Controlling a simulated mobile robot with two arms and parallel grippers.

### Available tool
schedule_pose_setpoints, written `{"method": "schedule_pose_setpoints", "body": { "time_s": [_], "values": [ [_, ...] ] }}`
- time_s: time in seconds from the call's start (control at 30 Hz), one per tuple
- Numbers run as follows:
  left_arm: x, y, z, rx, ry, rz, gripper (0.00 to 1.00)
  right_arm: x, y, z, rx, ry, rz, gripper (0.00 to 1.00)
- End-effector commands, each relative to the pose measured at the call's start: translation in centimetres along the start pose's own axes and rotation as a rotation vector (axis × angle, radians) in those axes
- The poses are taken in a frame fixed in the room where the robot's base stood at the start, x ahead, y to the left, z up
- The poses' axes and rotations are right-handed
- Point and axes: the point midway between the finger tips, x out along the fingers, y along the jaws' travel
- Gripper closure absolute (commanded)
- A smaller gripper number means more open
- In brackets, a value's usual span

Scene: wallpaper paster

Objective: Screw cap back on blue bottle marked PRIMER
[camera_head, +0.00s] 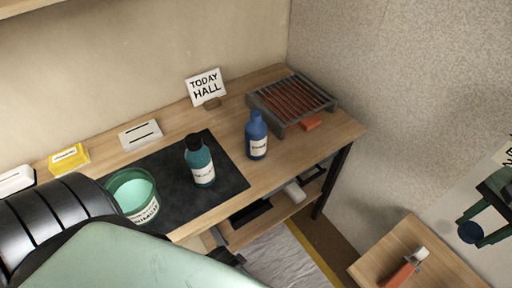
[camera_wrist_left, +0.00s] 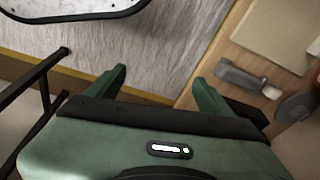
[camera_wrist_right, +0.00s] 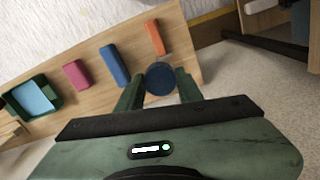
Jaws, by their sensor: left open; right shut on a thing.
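The blue bottle (camera_head: 257,140) stands upright on the workbench, near the right end of the dark mat. Its neck shows no separate cap, and its label is too small to read. My right gripper (camera_head: 474,228) is at the far right of the head view, well away from the bottle. It is shut on a round dark blue cap (camera_head: 470,233), which shows between the fingers in the right wrist view (camera_wrist_right: 160,78). My left gripper (camera_wrist_left: 160,88) is open and empty in the left wrist view. I cannot make it out clearly in the head view.
A teal bottle (camera_head: 201,167) with a black cap and a green tub (camera_head: 133,210) stand on the mat (camera_head: 222,187). A slatted rack (camera_head: 290,101) and TODAY HALL sign (camera_head: 206,86) stand behind. A small table (camera_head: 398,246) holds an orange-handled tool (camera_head: 402,272).

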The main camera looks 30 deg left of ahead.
Motion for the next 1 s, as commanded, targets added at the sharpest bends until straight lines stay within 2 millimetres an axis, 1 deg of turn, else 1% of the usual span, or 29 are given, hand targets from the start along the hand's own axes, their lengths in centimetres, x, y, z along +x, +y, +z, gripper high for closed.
{"method": "schedule_pose_setpoints", "body": {
  "time_s": [0.03,0.1,0.17,0.3,0.37,0.47,0.5,0.57,0.6,0.67,0.7,0.77,0.8,0.87,0.9,0.97,1.0],
  "values": [
    [-0.4,-0.1,-1.2,-0.002,0.018,-0.001,0.18,1.6,-0.2,-0.9,0.057,-0.001,-0.002,1.0],
    [-2.2,-0.2,-2.7,-0.005,0.033,-0.003,0.18,2.5,-0.4,-2.0,0.137,-0.002,-0.001,1.0],
    [-3.8,-0.2,-3.7,-0.007,0.046,-0.004,0.18,3.2,-0.5,-3.0,0.206,-0.002,-0.002,1.0],
    [-8.1,-0.1,-5.8,-0.022,0.092,0.004,0.18,5.0,-0.5,-5.0,0.358,-0.003,-0.001,1.0],
    [-9.9,0.3,-6.9,-0.036,0.132,0.021,0.18,5.7,-0.5,-5.9,0.422,-0.003,-0.001,1.0],
    [-13.5,2.3,-10.2,-0.088,0.267,0.1,0.18,6.9,-0.5,-7.1,0.522,-0.004,0.0,1.0],
    [-14.8,3.3,-11.8,-0.118,0.333,0.147,0.18,7.0,-0.4,-7.4,0.548,-0.005,0.001,1.0],
    [-16.7,4.8,-14.4,-0.168,0.433,0.224,0.18,7.1,-0.4,-7.7,0.575,-0.005,0.001,1.0],
    [-17.9,5.9,-16.1,-0.206,0.501,0.281,0.18,7.1,-0.3,-7.8,0.587,-0.005,0.001,1.0],
    [-20.1,7.4,-18.8,-0.269,0.606,0.376,0.18,7.2,-0.3,-8.0,0.601,-0.004,0.001,1.0],
    [-21.6,8.2,-20.5,-0.318,0.676,0.446,0.18,7.2,-0.3,-8.1,0.607,-0.004,0.001,1.0],
    [-24.2,9.4,-23.2,-0.405,0.782,0.564,0.18,7.2,-0.3,-8.1,0.613,-0.004,0.001,1.0],
    [-26.1,10.0,-24.8,-0.468,0.853,0.648,0.18,7.2,-0.3,-8.1,0.616,-0.004,0.001,1.0],
    [-29.0,10.4,-27.0,-0.57,0.949,0.775,0.18,7.2,-0.3,-8.2,0.618,-0.004,0.001,1.0],
    [-30.9,10.4,-28.3,-0.642,1.008,0.862,0.18,7.2,-0.3,-8.2,0.619,-0.004,0.001,1.0],
    [-33.6,10.0,-29.9,-0.753,1.091,0.99,0.18,7.2,-0.3,-8.2,0.619,-0.004,0.001,1.0],
    [-35.3,9.4,-30.7,-0.831,1.14,1.076,0.18,7.2,-0.3,-8.2,0.619,-0.004,0.001,1.0]
  ]
}}
